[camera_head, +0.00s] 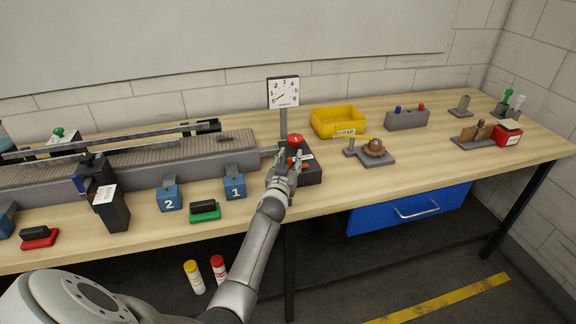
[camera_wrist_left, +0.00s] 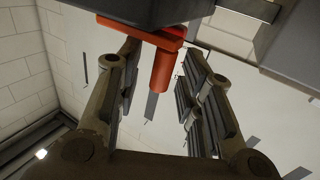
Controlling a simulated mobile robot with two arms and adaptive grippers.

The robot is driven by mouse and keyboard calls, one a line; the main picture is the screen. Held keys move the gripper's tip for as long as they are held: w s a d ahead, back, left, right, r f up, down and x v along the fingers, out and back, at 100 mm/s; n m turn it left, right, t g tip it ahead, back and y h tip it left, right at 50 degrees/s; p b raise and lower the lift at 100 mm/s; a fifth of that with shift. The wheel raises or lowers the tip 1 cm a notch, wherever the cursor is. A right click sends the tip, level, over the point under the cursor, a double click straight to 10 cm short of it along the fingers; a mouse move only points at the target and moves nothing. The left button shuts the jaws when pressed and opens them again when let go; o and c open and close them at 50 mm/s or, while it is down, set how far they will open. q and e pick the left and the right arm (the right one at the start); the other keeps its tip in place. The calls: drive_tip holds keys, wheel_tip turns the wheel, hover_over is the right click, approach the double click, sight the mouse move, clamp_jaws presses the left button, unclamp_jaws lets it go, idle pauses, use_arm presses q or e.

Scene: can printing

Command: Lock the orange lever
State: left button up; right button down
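The orange lever (camera_wrist_left: 163,70) shows in the left wrist view as a bar under a dark box, with a round handle pointing down the picture. My left gripper (camera_wrist_left: 160,88) is open, with one finger on each side of the handle and visible gaps between. In the head view my left gripper (camera_head: 285,166) is at the front of a dark box (camera_head: 310,168) with a red knob (camera_head: 296,140) on top. There the fingers mostly hide the lever. My right gripper is not in view.
A dial gauge (camera_head: 283,92) stands behind the box. A conveyor (camera_head: 130,162) runs to the left, with blue blocks 1 (camera_head: 235,188) and 2 (camera_head: 169,197) in front. A yellow bin (camera_head: 338,121) and a gear fixture (camera_head: 374,151) are to the right.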

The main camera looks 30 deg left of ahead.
use_arm(q)
drive_tip(key=v, duration=1.1)
drive_tip(key=shift+s, duration=0.4)
drive_tip(key=shift+d, duration=0.1)
